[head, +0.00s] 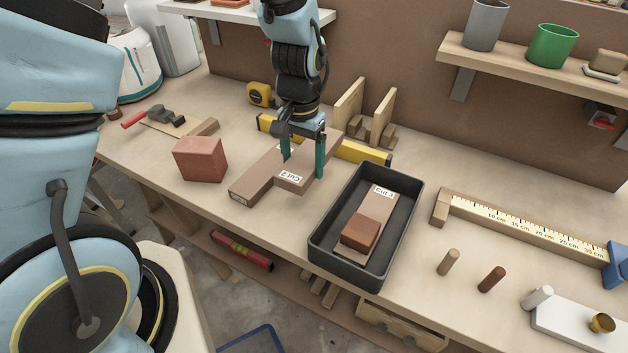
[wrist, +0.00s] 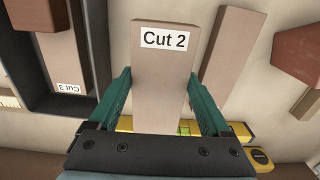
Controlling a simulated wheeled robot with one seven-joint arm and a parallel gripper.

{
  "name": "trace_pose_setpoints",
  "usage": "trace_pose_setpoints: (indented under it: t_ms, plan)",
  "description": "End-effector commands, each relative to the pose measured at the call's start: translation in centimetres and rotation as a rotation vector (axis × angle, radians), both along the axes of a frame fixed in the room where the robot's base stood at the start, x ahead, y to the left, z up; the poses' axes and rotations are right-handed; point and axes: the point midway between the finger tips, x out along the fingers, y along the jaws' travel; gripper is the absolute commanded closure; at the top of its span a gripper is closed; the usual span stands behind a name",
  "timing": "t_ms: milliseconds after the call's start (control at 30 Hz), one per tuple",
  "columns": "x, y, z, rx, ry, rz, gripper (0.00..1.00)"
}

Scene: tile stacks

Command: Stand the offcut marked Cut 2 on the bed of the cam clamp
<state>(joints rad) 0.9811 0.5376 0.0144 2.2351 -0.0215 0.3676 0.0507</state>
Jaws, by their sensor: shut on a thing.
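The offcut marked Cut 2 (head: 290,178) is a flat brown-grey piece with a white label. My gripper (head: 303,161) is shut on it, one teal finger at each long edge. In the wrist view, Cut 2 (wrist: 162,70) lies between the fingers (wrist: 160,82), label towards the far end. It appears held above the bench; the exact height is unclear. The cam clamp (head: 173,122), a wooden board with a dark metal cam, red handle and end block, lies at the back left, apart from my gripper.
A dark tray (head: 332,268) holds Cut 3 (head: 378,215) and a brown block. A yellow level (head: 362,152) and tape measure (head: 260,94) lie behind.

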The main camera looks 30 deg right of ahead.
Motion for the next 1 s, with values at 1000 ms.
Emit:
trace_pose_setpoints:
  t_ms: [1000]
  plan:
    - [0.0, 0.0, -7.7, -0.001, -0.001, -0.001, 1.00]
